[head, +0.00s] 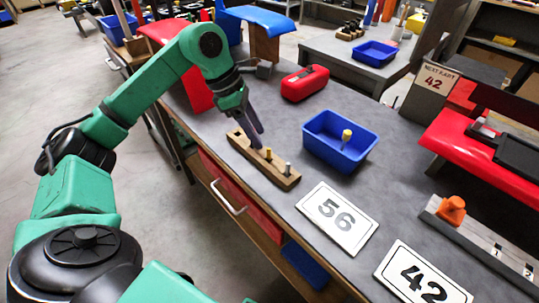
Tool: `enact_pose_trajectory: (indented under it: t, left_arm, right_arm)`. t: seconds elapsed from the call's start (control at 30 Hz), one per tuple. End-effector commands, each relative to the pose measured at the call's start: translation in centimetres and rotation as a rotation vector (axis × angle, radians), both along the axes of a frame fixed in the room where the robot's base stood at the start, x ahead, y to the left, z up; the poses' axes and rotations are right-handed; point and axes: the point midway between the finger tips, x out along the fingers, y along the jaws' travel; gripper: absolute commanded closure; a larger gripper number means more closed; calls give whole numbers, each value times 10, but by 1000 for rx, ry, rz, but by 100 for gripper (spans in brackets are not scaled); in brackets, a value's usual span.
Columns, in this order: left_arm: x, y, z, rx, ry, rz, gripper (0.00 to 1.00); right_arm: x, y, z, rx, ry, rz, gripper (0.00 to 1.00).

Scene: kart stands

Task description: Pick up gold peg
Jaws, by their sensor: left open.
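A gold peg (267,154) stands upright in a wooden block (244,149) on the grey workbench. A silver peg (287,169) stands in the same block, nearer its lower right end. Another gold-coloured peg (346,138) is in the blue bin (311,145), upright or nearly so. My left gripper (256,135) points down over the wooden block, just above and left of the gold peg in the picture. It is open, and its dark fingers partly hide the block. I cannot tell whether a finger touches the peg. My right gripper is not in view.
A red case (305,83) lies behind the block. White number plates reading 56 (337,217) and 42 (421,277) lie toward the front. An orange piece (451,210) sits on a grey rail at the right. Bare bench top separates the case from the bin.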

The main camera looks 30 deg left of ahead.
Motion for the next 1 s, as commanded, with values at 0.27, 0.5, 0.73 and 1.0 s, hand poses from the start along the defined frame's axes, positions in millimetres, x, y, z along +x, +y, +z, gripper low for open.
enact_pose_trajectory:
  t: [0.27, 0.5, 0.73, 1.0]
  left_arm:
    - [6, -17, -38, -1, 4, -1, 50]
    - [11, -26, -64, -1, 0, 0, 50]
    - [11, -26, -63, 0, -1, 0, 89]
    - [11, -26, -63, 0, -1, 0, 100]
  right_arm:
    - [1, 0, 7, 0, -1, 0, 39]
    - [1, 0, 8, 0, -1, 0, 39]
    - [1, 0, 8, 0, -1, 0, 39]
    - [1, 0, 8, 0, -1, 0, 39]
